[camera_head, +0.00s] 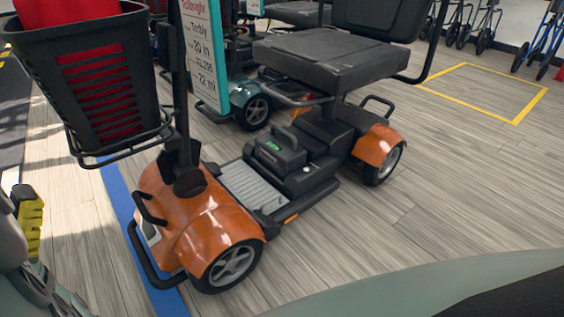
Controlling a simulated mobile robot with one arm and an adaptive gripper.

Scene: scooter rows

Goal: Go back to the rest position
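My gripper (30,225) seems to be the dark part with a yellow ridged piece at the left edge, beside the grey of my arm. It is partly cut off, and I cannot see both fingers or whether it is open or shut. No held thing shows there. It appears in front and to the left of an orange mobility scooter (212,218), with floor showing between them in the picture.
The scooter has a black front basket (100,85) with red inside, a price sign (203,50) and a dark seat (335,62). A teal scooter (252,112) stands behind it. A blue floor line (118,190) runs past its front. A yellow-outlined floor area (485,90) is empty at right.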

